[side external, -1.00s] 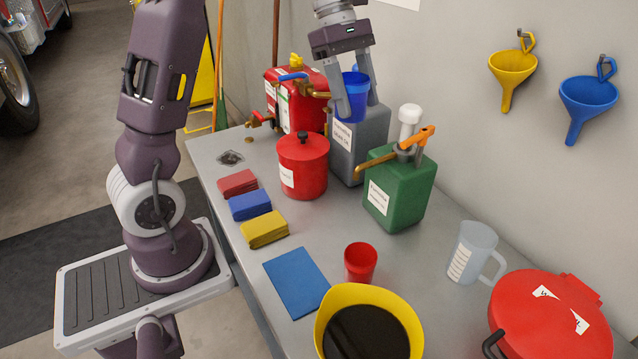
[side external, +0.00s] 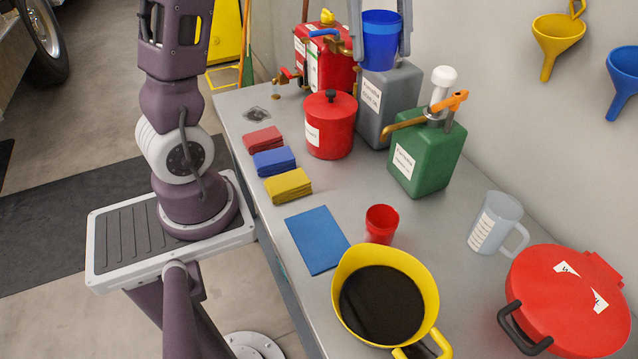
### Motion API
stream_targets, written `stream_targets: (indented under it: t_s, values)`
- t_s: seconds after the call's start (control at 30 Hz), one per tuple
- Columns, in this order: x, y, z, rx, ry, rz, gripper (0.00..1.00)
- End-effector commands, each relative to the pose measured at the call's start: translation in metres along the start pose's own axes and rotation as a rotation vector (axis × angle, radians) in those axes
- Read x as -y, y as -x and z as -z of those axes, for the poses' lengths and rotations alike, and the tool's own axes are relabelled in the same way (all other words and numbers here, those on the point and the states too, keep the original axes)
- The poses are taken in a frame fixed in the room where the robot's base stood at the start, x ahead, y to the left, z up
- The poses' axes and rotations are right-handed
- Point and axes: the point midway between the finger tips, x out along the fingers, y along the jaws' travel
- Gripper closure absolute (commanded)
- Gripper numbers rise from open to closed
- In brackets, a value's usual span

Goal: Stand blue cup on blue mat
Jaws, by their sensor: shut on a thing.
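The blue cup (side external: 380,42) is held upright, high in front of the grey container at the back of the bench. My gripper (side external: 380,25) is shut on it, with one finger on each side; the rest of the gripper is cut off by the top edge. The blue mat (side external: 317,240) is a flat rectangle lying near the bench's front edge. It is bare, and the cup is well away from it, up and behind.
A red cup (side external: 381,224) stands just right of the mat. A yellow container of dark liquid (side external: 383,300) is close by in front. Folded cloths (side external: 273,161), a red canister (side external: 330,125), a green pump can (side external: 425,158), a clear jug (side external: 496,222) and a red lidded pot (side external: 565,300) surround the area.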

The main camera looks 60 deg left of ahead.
Motion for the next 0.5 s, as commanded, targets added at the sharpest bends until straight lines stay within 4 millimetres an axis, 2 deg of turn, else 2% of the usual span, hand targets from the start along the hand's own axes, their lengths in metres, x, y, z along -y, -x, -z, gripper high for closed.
stream_targets:
  t_s: [0.3,0.5]
  values:
    - [0.053,-0.018,-0.045,0.003,-0.47,0.194,0.91]
    - [0.086,-0.026,-0.063,0.004,-0.735,0.321,0.91]
